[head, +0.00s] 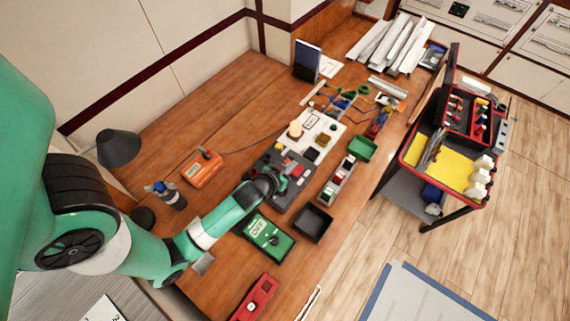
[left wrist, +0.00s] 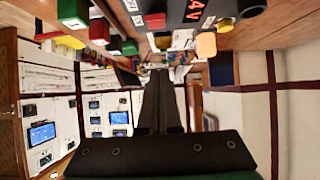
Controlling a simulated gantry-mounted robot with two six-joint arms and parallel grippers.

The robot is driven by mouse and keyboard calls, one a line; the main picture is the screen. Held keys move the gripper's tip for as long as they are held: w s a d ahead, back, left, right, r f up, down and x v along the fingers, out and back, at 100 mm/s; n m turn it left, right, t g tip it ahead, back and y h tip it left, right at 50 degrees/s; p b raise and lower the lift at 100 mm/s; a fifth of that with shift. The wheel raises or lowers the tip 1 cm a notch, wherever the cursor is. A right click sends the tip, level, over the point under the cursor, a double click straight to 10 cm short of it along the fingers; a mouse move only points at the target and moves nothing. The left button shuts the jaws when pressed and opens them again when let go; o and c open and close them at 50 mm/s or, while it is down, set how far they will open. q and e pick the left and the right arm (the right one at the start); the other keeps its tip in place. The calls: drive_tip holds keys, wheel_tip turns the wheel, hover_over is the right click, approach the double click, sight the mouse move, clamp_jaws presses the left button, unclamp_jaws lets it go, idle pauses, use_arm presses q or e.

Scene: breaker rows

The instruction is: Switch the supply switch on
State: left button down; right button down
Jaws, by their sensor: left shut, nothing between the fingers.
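My left gripper (head: 280,178) is shut and empty, over the dark grey panel (head: 272,160) in the middle of the bench. Its closed fingers show in the left wrist view (left wrist: 160,95). The panel carries red and yellow parts, and my gripper and wrist hide some of it. I cannot tell which part is the supply switch. A white board (head: 325,128) with a glowing lamp (head: 296,129) stands just behind the panel. The lamp also shows orange in the left wrist view (left wrist: 206,45). My right gripper is not in view.
A row of colored blocks (head: 339,180), a green bin (head: 362,148) and a black tray (head: 313,223) lie right of the panel. A green device (head: 267,238) is in front, an orange box (head: 203,168) left. A tool cart (head: 412,150) stands beyond the bench edge.

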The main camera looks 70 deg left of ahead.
use_arm(q)
drive_tip(key=v, duration=0.3)
drive_tip(key=r+v, duration=0.1)
drive_tip(key=v, duration=0.1)
drive_tip(key=shift+w+a+r, duration=0.1)
drive_tip(key=shift+w, duration=0.1)
drive_tip(key=w+d+r+m+t, duration=0.1)
drive_tip(key=w+d+r+t, duration=0.2)
drive_tip(key=w+r, duration=0.45)
drive_tip(key=w+d+r+t+h, duration=0.1)
drive_tip(key=w+d+r+t, duration=0.2)
drive_tip(key=r, duration=0.8)
drive_tip(key=w+d+r+m+t, duration=0.1)
drive_tip(key=w+d+r+t, duration=0.15)
drive_tip(key=w+r, duration=0.6)
drive_tip(key=s+d+r+m+t+h, duration=0.1)
drive_tip(key=d+r+t+h, duration=0.15)
drive_tip(key=r, duration=0.85)
drive_tip(key=s+d+r+m+t+h, duration=0.1)
drive_tip(key=d+r+t, duration=0.25)
drive_tip(key=r, duration=0.75)
drive_tip(key=s+d+r+m+t+h, duration=0.2)
drive_tip(key=s+r, duration=0.2)
drive_tip(key=r, duration=0.2)
drive_tip(key=s+d+r+m+t+h, duration=0.1)
drive_tip(key=s+d+r+m+h, duration=0.1)
drive_tip(key=r, duration=0.5)
drive_tip(key=shift+s+d+t, duration=0.35)
drive_tip(key=shift+s+d, duration=0.45)
drive_tip(key=shift+s, duration=0.2)
